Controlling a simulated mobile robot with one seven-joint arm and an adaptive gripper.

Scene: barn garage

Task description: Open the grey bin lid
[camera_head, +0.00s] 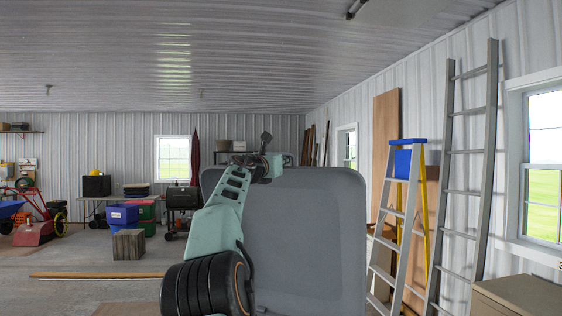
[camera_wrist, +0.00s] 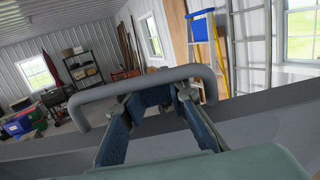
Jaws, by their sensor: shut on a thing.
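The grey bin lid (camera_head: 305,240) fills the middle of the head view as a broad, rounded panel, standing steeply raised with its flat face toward the camera. My arm crosses in front of its left part. My gripper (camera_head: 268,163) is at the lid's top edge, small and partly hidden by my own wrist. In the wrist view my gripper (camera_wrist: 152,97) has its two fingers closed at a grey loop handle (camera_wrist: 95,94), whose bar arches across the picture. A grey edge of the lid also shows below the handle (camera_wrist: 235,109). The bin's body is hidden or out of view.
A stepladder (camera_head: 398,215) and a tall ladder (camera_head: 464,180) lean at the right wall. A beige box top (camera_head: 520,295) is at the lower right. A wooden plank (camera_head: 95,275) lies on the floor at left, with blue bins (camera_head: 123,214) beyond.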

